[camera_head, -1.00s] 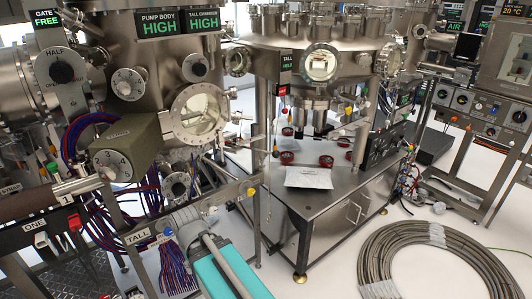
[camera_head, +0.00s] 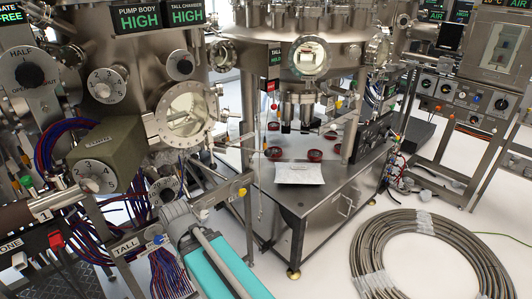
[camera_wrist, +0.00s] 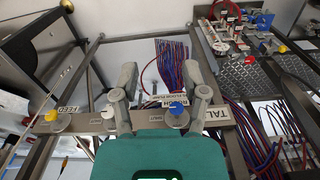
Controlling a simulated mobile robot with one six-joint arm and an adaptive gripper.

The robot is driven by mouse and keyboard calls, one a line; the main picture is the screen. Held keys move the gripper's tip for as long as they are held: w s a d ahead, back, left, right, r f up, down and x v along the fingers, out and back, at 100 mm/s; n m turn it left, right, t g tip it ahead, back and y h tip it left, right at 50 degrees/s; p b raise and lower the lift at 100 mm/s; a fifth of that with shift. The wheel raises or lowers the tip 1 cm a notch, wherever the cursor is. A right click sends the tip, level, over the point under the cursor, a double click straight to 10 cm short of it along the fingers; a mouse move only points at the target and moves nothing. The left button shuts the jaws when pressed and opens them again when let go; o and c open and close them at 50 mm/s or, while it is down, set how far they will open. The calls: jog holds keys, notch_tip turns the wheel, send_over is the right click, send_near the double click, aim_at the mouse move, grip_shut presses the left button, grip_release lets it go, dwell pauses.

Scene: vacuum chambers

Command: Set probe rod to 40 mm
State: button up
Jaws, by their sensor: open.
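I cannot pick out the probe rod or a millimetre scale with certainty. A horizontal metal rod with a brown grip (camera_head: 62,201) shows at the left edge of the head view, below the olive box with a numbered dial (camera_head: 100,160). My gripper (camera_wrist: 161,82) is open and empty in the wrist view, its two grey fingers spread above a metal rail (camera_wrist: 75,123). A blue knob (camera_wrist: 178,107) and a white knob (camera_wrist: 108,112) sit on this rail near the fingers. In the head view my teal arm reaches up from the bottom centre, and its fingertips are not clear.
A TALL label (camera_head: 127,246) marks the rail; red and blue cables (camera_wrist: 172,62) hang beyond it. Chamber bodies with a round window (camera_head: 186,113) stand behind. A steel table (camera_head: 312,203) holds red rings and paper. A coiled hose (camera_head: 372,262) lies on the floor at right.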

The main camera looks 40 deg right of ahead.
jog(key=shift+d, duration=0.15)
jog(key=o, duration=0.3)
jog(key=shift+w+d, duration=0.15)
jog(key=shift+d, duration=0.05)
jog(key=shift+o, duration=0.2)
jog(key=n+h+p, duration=0.5)
jog(key=n+h, duration=0.9)
jog(key=n, duration=0.1)
send_near(265, 153)
jog(key=a+r, duration=0.1)
jog(key=a, duration=0.1)
jog(key=shift+w+d+r+g, duration=0.2)
jog(key=shift+w+g, duration=0.1)
jog(key=shift+g, duration=0.1)
jog(key=shift+d+f, duration=0.1)
jog(key=shift+f, duration=0.05)
jog(key=b+x, duration=0.1)
jog(key=x, duration=0.3)
jog(key=b+x, duration=0.2)
jog(key=x, duration=0.1)
jog(key=b+x, duration=0.1)
jog(key=x, duration=0.3)
jog(key=shift+d+f, duration=0.25)
jog(key=shift+f, duration=0.15)
jog(key=shift+b+x, duration=0.5)
jog(key=shift+x, duration=0.45)
